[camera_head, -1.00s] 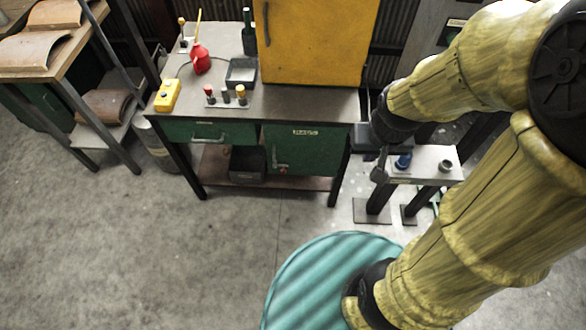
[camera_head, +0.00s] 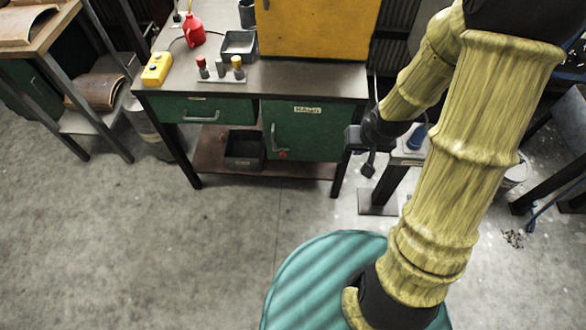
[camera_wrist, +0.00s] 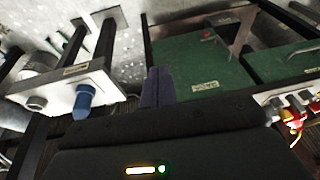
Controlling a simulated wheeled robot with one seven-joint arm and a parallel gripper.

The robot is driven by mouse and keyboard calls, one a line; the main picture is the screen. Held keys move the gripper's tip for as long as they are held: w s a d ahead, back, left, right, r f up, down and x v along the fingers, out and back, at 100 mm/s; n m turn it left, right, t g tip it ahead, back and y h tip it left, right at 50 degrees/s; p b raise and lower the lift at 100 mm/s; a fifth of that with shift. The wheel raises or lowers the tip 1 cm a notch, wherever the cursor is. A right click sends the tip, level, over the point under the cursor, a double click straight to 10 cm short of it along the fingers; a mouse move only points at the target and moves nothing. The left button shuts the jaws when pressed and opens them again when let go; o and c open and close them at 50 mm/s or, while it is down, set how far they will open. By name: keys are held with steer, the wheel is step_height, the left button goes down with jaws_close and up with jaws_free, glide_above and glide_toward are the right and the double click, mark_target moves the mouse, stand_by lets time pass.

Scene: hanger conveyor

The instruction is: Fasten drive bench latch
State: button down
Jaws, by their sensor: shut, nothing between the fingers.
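The workbench (camera_head: 320,83) has a green door (camera_head: 312,140) marked with a label, with a pale bar handle (camera_head: 273,143) at its left. A small red part (camera_head: 282,155) sits low beside the handle; I cannot tell if it is the latch, or its state. In the wrist view the door (camera_wrist: 185,65) appears upside down, with the red part (camera_wrist: 208,35) near its far edge. My gripper (camera_head: 369,168) is just right of the bench's right front leg, apart from the door. Its dark fingers (camera_wrist: 158,85) are together and empty.
A small stand with a blue knob (camera_head: 417,136) is close to the right of my gripper. A green drawer (camera_head: 205,110) is left of the door. A black bin (camera_head: 243,148) sits on the lower shelf. Open floor (camera_head: 230,240) lies in front.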

steer(key=w+a+f+m+t+y+b, duration=0.2)
steer(key=w+f+m+t+y+b, duration=0.1)
steer(key=f+b, duration=0.5)
steer(key=w+a+f+m+t+y+b, duration=0.3)
steer(key=f+b, duration=0.6)
steer(key=f, duration=0.5)
steer(key=w+a+f+m+t+y+b, duration=0.2)
steer(key=f+b, duration=0.6)
steer(key=f, duration=0.4)
steer(key=shift+w+a+m+t+y+b, duration=0.4)
steer(key=shift+w+m+t, duration=0.3)
steer(key=shift+w+t, duration=0.4)
steer(key=s+a+b+x, duration=0.1)
steer(key=b+x, duration=0.3)
steer(key=x, duration=0.8)
steer(key=shift+a+f+b, duration=0.25)
steer(key=shift+a+b, duration=0.1)
steer(key=shift+a, duration=0.5)
